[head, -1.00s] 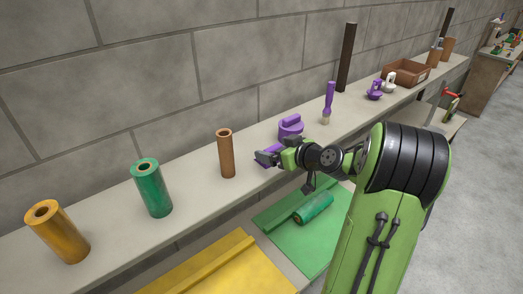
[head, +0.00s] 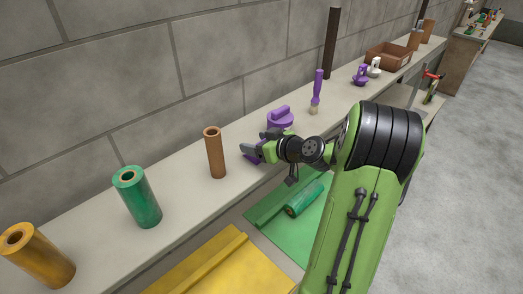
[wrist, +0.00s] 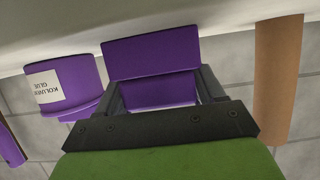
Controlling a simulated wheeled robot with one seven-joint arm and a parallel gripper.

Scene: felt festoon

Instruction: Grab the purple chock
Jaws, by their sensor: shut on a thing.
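The purple chock (wrist: 150,58) fills the space between the fingers of my gripper (wrist: 160,92) in the wrist view. It shows as a flat purple face with another purple part below it. In the head view my gripper (head: 256,149) is shut on the chock (head: 258,158), low over the front of the shelf, and my gripper hides much of it. Whether the chock touches the shelf I cannot tell.
A purple glue pot (head: 280,119) stands close behind my gripper and also shows in the wrist view (wrist: 64,84). A brown tube (head: 215,153) stands to the left. A purple-handled brush (head: 317,92) stands farther along the shelf (head: 180,186).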

